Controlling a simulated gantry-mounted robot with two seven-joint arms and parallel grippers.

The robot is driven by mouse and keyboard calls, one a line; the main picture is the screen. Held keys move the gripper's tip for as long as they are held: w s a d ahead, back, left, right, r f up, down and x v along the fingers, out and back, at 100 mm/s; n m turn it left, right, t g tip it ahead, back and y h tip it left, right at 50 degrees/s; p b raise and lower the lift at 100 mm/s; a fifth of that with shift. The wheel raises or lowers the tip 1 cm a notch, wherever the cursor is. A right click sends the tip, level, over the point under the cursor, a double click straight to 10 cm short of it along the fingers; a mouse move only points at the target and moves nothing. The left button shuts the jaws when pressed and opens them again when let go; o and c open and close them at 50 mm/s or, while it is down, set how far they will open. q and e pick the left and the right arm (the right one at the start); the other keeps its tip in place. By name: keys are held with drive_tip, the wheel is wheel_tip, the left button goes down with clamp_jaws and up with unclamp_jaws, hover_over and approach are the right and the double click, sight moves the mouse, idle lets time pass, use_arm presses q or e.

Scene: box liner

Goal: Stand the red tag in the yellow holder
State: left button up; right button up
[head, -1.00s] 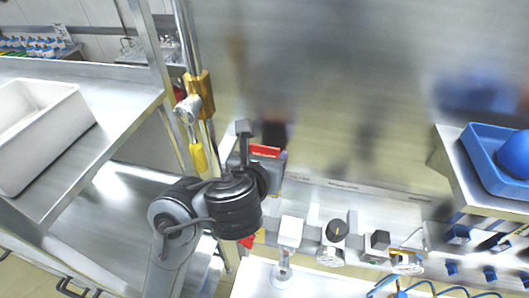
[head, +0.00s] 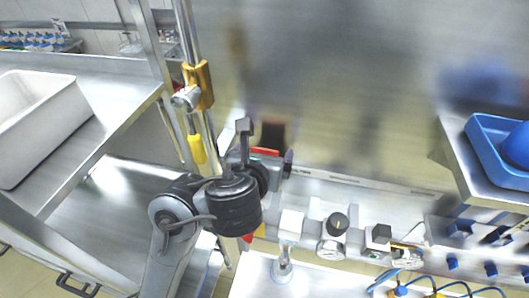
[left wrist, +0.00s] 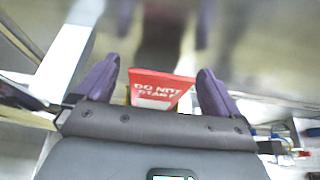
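The red tag (left wrist: 160,88), with white lettering reading "DO NOT START", is between the two purple fingers of my left gripper (left wrist: 158,88) in the left wrist view. There is a gap on each side, so the gripper is open around it. In the head view the tag's red top edge (head: 265,151) shows beyond my left wrist, near the left gripper (head: 272,160). A small yellow strip (left wrist: 128,94) shows at the tag's left edge; I cannot tell whether it is the yellow holder or whether the tag is seated. My right gripper is out of view.
A steel panel with knobs and gauges (head: 333,250) runs right of my left wrist. A metal post with a brass clamp (head: 198,86) stands close to the left. A white tub (head: 42,120) is on the left bench, and a blue tray (head: 480,150) is at the right.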

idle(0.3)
use_arm(q)
drive_tip(key=p+v, duration=0.2)
drive_tip(key=p, duration=0.1)
drive_tip(key=p+v, duration=0.3)
drive_tip(key=shift+w+r, duration=0.15)
drive_tip(key=shift+r, duration=0.1)
drive_tip(key=shift+f+v, duration=0.15)
drive_tip(key=shift+v, duration=1.3)
drive_tip(key=shift+f+v, duration=0.15)
drive_tip(key=shift+v, duration=1.35)
